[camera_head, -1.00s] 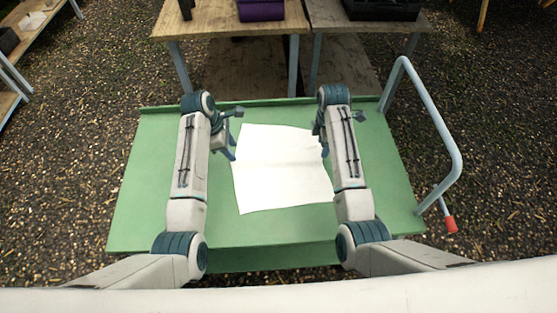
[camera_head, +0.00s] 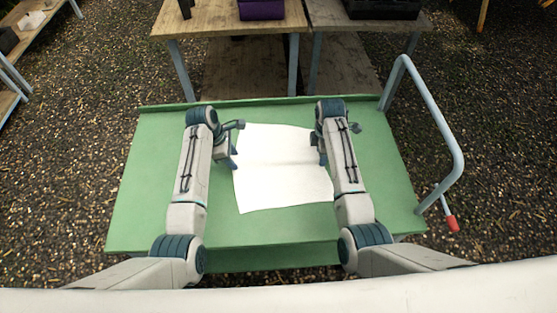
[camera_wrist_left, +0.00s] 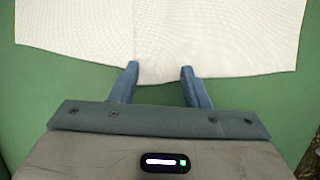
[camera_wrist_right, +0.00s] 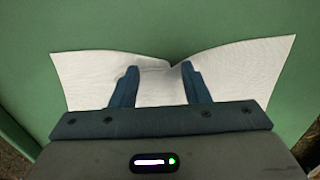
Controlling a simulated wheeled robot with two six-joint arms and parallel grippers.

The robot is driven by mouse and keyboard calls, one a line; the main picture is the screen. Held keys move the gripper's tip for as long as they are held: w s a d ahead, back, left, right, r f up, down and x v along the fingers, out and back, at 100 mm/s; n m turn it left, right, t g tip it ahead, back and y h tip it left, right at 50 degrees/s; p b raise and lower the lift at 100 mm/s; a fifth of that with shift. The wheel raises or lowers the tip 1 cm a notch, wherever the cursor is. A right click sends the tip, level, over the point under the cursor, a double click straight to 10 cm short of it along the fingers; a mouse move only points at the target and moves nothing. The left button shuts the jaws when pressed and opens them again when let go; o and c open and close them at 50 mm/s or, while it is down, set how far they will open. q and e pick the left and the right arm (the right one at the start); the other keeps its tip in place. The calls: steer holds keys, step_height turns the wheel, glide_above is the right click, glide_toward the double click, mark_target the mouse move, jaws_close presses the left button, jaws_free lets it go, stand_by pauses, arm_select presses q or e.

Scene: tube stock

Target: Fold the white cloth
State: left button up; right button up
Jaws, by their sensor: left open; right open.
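The white cloth (camera_head: 280,182) lies spread on the green cart top, with a faint crease across its middle. My left gripper (camera_head: 233,160) is open at the cloth's left edge. In the left wrist view its fingertips (camera_wrist_left: 160,72) straddle the near edge of the cloth (camera_wrist_left: 215,35), close to the crease, with nothing clamped. My right gripper is at the cloth's right edge, partly hidden by its own arm in the head view. In the right wrist view its open fingers (camera_wrist_right: 160,72) are over the cloth (camera_wrist_right: 235,70), near a notch in its edge.
The green cart top (camera_head: 145,190) has free room left of the cloth and behind it. A grey handle with a red tip (camera_head: 452,223) stands at the right. Wooden tables (camera_head: 225,22) with a purple crate (camera_head: 261,9) and a black crate (camera_head: 380,9) stand behind.

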arm_select(q)
steer(key=shift+f, duration=0.35)
arm_select(e)
steer(key=shift+f, duration=0.35)
arm_select(q)
steer(key=shift+s, duration=0.1)
jaws_close()
arm_select(e)
steer(key=shift+s, duration=0.1)
jaws_close()
arm_select(q)
steer(key=shift+r, duration=0.15)
arm_select(e)
steer(key=shift+r, duration=0.15)
